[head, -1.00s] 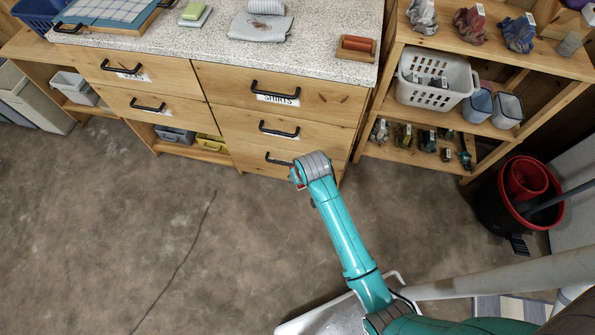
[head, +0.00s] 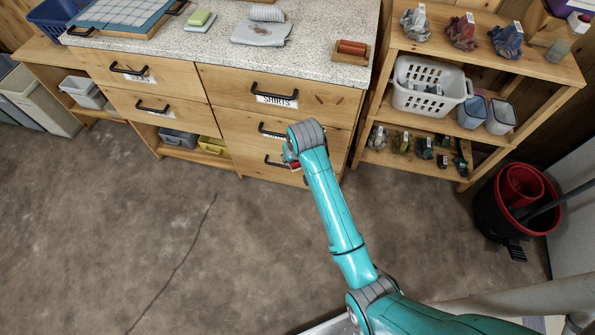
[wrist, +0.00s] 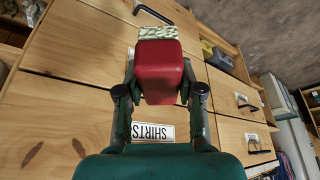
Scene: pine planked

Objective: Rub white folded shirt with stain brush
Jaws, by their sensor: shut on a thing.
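My gripper (wrist: 160,82) is shut on a red block-shaped brush (wrist: 159,66) with pale, speckled bristles at its far end. In the head view the red brush (head: 294,165) shows only in part beside the wrist, in front of the lower drawers and below the countertop. A pale grey-white folded shirt (head: 250,36) lies flat on the speckled countertop, with a faint mark on it. The brush is apart from the shirt. The shirt does not show in the wrist view.
On the countertop (head: 320,66) are a ribbed pale roll (head: 267,13) behind the shirt, a green-topped block (head: 199,18), and a wooden tray (head: 336,56) holding a reddish-orange piece. A drawer (head: 310,101) reads SHIRTS. Open shelves (head: 540,72) stand right; the floor in front is clear.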

